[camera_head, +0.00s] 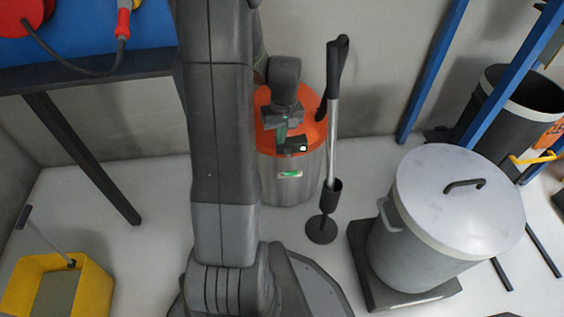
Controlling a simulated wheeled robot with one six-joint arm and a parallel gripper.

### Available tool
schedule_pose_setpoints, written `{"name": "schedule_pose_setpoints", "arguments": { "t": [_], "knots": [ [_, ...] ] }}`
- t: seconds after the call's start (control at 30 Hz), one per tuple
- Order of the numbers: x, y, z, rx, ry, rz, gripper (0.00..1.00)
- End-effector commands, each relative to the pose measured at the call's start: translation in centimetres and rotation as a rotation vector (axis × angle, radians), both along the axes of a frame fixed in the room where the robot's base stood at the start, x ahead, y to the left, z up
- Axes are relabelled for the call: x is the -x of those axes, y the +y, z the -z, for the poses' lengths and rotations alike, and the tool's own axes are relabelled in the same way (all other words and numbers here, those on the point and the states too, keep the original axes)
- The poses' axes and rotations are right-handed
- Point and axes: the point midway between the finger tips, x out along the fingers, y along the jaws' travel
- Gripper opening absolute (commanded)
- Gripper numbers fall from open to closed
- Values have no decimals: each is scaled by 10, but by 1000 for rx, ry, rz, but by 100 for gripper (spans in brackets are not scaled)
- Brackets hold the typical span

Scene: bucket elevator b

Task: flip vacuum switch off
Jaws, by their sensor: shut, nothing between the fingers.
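The vacuum (312,135) stands on the floor near the back wall, with an orange lid on a steel drum. My gripper (282,136) is shut and empty, pointing down over the front of the lid, close beside the box. I cannot tell whether it touches. My arm hides the left part of the vacuum.
A vacuum wand (332,130) stands upright right of the vacuum. A large lidded grey drum (455,205) is at right, near blue posts (434,70). A blue-topped table (100,35) is at upper left, and a yellow bucket (90,285) at lower left.

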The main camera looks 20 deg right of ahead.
Motion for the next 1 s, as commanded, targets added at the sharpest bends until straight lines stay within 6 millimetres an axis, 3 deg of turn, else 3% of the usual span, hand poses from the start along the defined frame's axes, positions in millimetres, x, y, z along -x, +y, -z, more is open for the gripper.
{"name": "schedule_pose_setpoints", "arguments": {
  "t": [0.13, 0.27, 0.63, 0.7, 1.0],
  "knots": [
    [0, 0, 8, 0, 1, 0, 0],
    [0, 2, 29, -1, 3, 0, 0],
    [-1, 7, 110, -1, 3, 0, 0],
    [9, 6, 98, 1, -4, 1, 0],
    [33, 7, 89, 0, -1, 0, 0]
  ]
}}
